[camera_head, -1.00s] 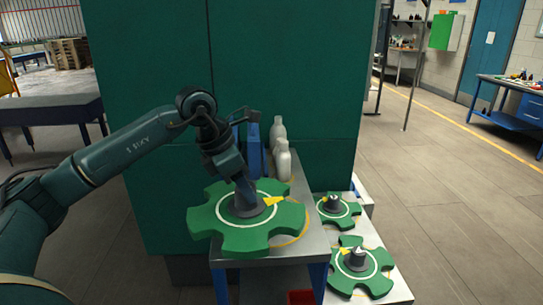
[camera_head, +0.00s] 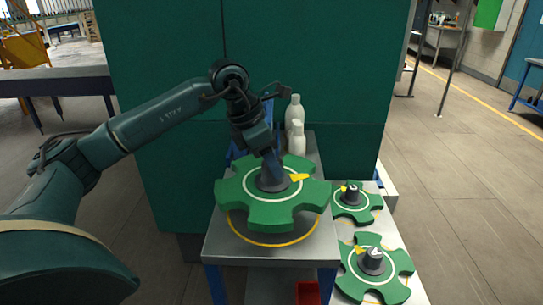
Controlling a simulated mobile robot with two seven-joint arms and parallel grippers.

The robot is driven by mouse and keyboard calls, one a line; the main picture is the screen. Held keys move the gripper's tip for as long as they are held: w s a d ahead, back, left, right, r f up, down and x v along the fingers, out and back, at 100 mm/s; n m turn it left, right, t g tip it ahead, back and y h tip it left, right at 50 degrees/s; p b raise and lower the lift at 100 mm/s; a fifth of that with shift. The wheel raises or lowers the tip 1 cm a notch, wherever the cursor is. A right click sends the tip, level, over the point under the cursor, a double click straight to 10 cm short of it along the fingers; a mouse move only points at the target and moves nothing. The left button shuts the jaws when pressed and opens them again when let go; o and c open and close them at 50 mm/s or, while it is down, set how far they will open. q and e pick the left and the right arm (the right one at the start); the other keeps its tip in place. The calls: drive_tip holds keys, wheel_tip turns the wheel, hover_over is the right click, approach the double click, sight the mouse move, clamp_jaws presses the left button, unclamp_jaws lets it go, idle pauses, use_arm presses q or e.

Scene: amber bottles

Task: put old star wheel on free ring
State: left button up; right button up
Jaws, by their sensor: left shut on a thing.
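A large green star wheel (camera_head: 246,207) with a white circle, a yellow pointer and a dark hub is held over the small grey table. My left gripper (camera_head: 271,166) comes down from above and is shut on the hub. The wheel looks level and seems to hover above the tabletop. A yellow ring (camera_head: 262,244) on the table shows below the wheel's front edge; the wheel hides its far part. Two other green star wheels, one farther back (camera_head: 345,208) and one nearer (camera_head: 399,263), lie on a lower pale surface to the right. My right gripper is not in view.
White bottles (camera_head: 297,138) and a blue object (camera_head: 238,150) stand at the back of the table (camera_head: 221,248), before a dark green cabinet (camera_head: 300,60). A red bin (camera_head: 308,293) sits low in front. Open floor lies to the right.

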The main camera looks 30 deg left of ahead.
sight(272, 183)
use_arm(q)
wheel_tip(272, 183, down, 3)
drive_tip(key=shift+r+b, duration=0.2)
drive_tip(key=shift+b, duration=0.65)
drive_tip(key=shift+f+b, duration=0.95)
drive_tip(key=shift+f, duration=0.25)
drive_tip(key=shift+w+f, duration=0.1)
drive_tip(key=shift+f, duration=0.15)
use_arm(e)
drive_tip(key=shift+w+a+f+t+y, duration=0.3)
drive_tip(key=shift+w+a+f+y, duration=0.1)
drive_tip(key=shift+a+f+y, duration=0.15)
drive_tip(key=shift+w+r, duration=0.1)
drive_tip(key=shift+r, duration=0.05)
use_arm(q)
drive_tip(key=shift+d+f+b, duration=0.1)
drive_tip(key=shift+f+b, duration=0.3)
drive_tip(key=shift+b, duration=0.15)
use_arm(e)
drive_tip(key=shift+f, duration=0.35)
